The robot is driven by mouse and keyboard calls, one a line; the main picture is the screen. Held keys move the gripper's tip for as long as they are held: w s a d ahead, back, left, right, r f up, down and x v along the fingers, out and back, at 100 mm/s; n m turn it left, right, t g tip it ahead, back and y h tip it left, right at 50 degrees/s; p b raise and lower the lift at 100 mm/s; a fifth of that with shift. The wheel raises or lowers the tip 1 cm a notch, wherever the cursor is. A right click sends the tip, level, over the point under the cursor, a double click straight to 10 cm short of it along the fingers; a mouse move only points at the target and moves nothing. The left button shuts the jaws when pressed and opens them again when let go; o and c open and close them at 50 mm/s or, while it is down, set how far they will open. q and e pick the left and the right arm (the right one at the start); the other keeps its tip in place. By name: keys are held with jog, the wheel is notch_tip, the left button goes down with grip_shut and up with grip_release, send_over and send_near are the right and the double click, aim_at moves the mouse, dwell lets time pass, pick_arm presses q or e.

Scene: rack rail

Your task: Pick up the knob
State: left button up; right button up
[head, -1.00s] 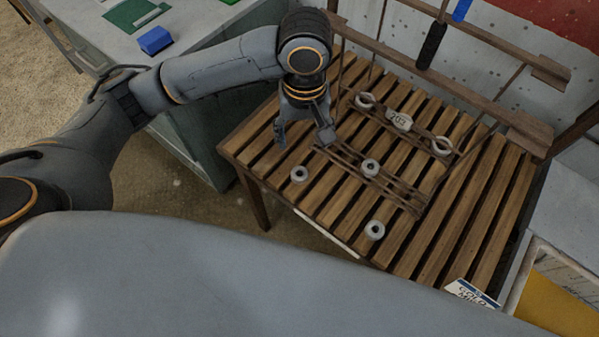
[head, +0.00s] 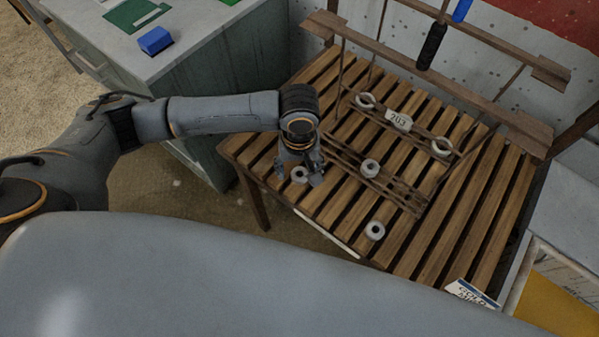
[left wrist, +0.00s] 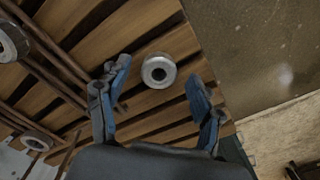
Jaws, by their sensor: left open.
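A grey round knob with a hole in its top (head: 299,174) stands near the front left edge of the slatted wooden table (head: 463,240). My left gripper (head: 298,183) is open right at this knob, partly covering it. In the left wrist view the knob (left wrist: 166,74) shows between the spread blue fingertips of my left gripper (left wrist: 158,72), with a gap on each side. Two similar knobs stand apart on the slats, one in the middle (head: 370,168) and one nearer the front (head: 375,231). My right gripper is not in view.
A wooden rack rail (head: 480,83) with thin rods stands at the back of the table. Rings and a tag reading 203 (head: 398,121) lie before it. A blue block (head: 155,41) and green mat (head: 135,14) lie on the left bench. A sign (head: 472,293) is at front right.

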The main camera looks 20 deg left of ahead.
pick_arm(q)
jog(key=shift+c, duration=0.4)
jog(key=c, duration=1.2)
